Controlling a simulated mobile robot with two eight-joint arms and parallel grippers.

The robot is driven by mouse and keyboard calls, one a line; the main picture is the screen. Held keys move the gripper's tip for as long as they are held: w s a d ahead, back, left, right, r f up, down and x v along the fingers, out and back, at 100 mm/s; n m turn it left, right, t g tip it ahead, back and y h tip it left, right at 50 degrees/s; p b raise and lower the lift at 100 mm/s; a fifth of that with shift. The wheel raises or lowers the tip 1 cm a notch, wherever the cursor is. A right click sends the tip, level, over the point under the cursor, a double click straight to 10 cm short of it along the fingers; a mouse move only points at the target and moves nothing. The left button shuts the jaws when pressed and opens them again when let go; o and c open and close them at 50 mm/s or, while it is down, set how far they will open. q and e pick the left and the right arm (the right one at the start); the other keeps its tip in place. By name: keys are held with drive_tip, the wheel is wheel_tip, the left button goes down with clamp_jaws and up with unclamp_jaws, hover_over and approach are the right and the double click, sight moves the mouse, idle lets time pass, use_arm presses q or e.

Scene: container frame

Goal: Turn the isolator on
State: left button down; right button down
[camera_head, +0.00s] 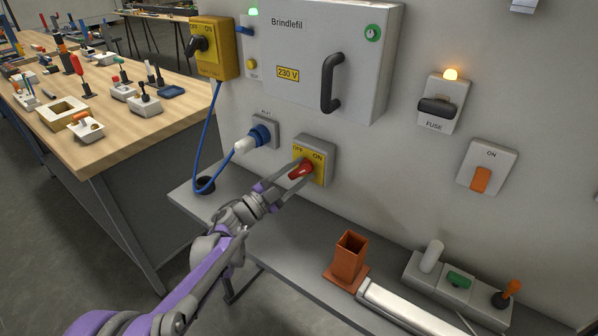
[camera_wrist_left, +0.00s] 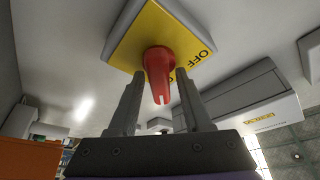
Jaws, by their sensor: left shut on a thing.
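A grey box with a yellow face (camera_head: 319,170) marked OFF and ON is on the wall panel. Its red handle (camera_head: 301,169) slants down and left in the head view. My left gripper (camera_head: 298,176) reaches it from below left and is shut on the red handle. In the left wrist view the red handle (camera_wrist_left: 160,72) sits between the fingers (camera_wrist_left: 156,82), and the yellow face (camera_wrist_left: 139,35) with OFF lies behind it. My right gripper is not in view.
A yellow switch box (camera_head: 212,48) with a black knob is at upper left. A blue plug (camera_head: 262,136) with a cable sits beside the red handle's box. A grey cabinet (camera_head: 325,55) is above.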

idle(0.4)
use_arm(q)
drive_tip(key=c, duration=0.7)
unclamp_jaws()
drive_tip(key=v, duration=1.1)
drive_tip(key=shift+r, duration=0.1)
drive_tip(key=shift+w, duration=0.1)
